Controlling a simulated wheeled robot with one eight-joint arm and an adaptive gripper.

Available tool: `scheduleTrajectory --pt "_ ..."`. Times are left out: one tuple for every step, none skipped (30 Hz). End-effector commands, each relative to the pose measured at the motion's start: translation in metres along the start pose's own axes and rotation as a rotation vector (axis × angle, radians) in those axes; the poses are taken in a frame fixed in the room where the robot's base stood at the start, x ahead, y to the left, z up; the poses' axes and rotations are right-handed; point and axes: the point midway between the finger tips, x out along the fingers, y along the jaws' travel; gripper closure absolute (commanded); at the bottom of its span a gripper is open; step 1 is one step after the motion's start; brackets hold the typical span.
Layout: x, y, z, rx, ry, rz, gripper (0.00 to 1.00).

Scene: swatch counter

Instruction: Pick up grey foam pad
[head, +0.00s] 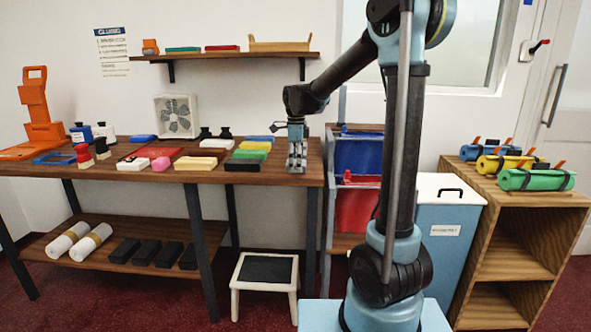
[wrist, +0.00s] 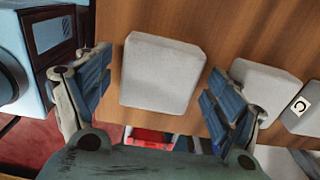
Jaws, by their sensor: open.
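A light grey block with rounded corners, which looks like the grey foam pad (wrist: 162,74), lies flat on the wooden counter in the wrist view. It sits between the two spread fingers of my gripper (wrist: 160,68), with bare wood showing on both sides, and the fingers look clear of it. In the head view my gripper (head: 297,160) points down at the right end of the counter (head: 262,178). I cannot make out the pad there, at or behind the fingers. My gripper is open and empty.
A second pale grey block (wrist: 265,85) stands close beside the right finger, with a labelled block (wrist: 303,108) beyond it. Yellow (head: 254,146) and green (head: 249,154) pads are left of my gripper. A white step stool (head: 265,279) stands below the counter.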

Motion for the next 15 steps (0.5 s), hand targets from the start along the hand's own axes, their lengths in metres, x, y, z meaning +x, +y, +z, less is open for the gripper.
scheduleTrajectory --pt "0.0014 0.0 0.0 0.0 0.0 0.0 0.15" --pt "0.0017 0.0001 0.0 0.0 0.0 0.0 0.15" --pt "0.0017 0.0001 0.0 0.0 0.0 0.0 0.15" --pt "0.0017 0.0001 0.0 0.0 0.0 0.0 0.15" --pt "0.0016 0.0001 0.0 0.0 0.0 0.0 0.15" --pt "0.0016 0.0001 0.0 0.0 0.0 0.0 0.15" --pt "0.0015 0.0 0.0 0.0 0.0 0.0 0.15" --pt "0.0015 0.0 0.0 0.0 0.0 0.0 0.22" --pt "0.0015 0.0 0.0 0.0 0.0 0.0 0.31" --pt "0.0015 0.0 0.0 0.0 0.0 0.0 0.35" --pt "0.0015 0.0 0.0 0.0 0.0 0.0 0.4" --pt "0.0014 0.0 0.0 0.0 0.0 0.0 0.47" --pt "0.0014 0.0 0.0 0.0 0.0 0.0 0.52" --pt "0.0014 0.0 0.0 0.0 0.0 0.0 0.51" --pt "0.0014 0.0 0.0 0.0 0.0 0.0 0.51"
